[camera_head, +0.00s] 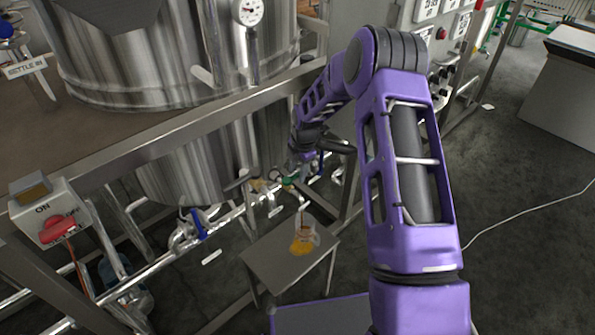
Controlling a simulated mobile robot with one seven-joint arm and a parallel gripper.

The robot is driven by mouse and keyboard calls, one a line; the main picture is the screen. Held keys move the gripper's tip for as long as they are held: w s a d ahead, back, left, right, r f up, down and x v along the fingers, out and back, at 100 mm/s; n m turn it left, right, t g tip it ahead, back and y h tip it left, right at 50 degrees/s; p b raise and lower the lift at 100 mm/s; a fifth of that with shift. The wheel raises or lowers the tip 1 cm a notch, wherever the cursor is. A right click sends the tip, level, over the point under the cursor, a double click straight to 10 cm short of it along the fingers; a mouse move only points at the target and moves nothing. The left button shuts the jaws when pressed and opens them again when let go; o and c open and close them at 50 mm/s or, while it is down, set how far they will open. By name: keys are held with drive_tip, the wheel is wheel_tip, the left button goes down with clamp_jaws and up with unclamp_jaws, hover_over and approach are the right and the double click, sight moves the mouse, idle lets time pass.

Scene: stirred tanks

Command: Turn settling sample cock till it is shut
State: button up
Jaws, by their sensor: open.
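The settling sample cock (289,181) is a small fitting with a green part, low on the pipework beside the tank's lower section. It is small and partly hidden by my arm. A thin brown line runs down from it to a glass jug (305,234) on a small steel table (262,268). A yellow-orange patch lies on the table by the jug. My gripper (291,167) is at the end of my purple arm, dark and open, close above the cock. I cannot tell whether it touches the cock, and its fingers are hard to make out.
A steel tank (170,60) with a gauge (248,11) stands behind a metal rail (170,135). Pipes and a blue-handled valve (197,224) lie left of the small table. Open floor lies at the right.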

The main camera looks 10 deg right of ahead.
clamp_jaws()
idle(1.4)
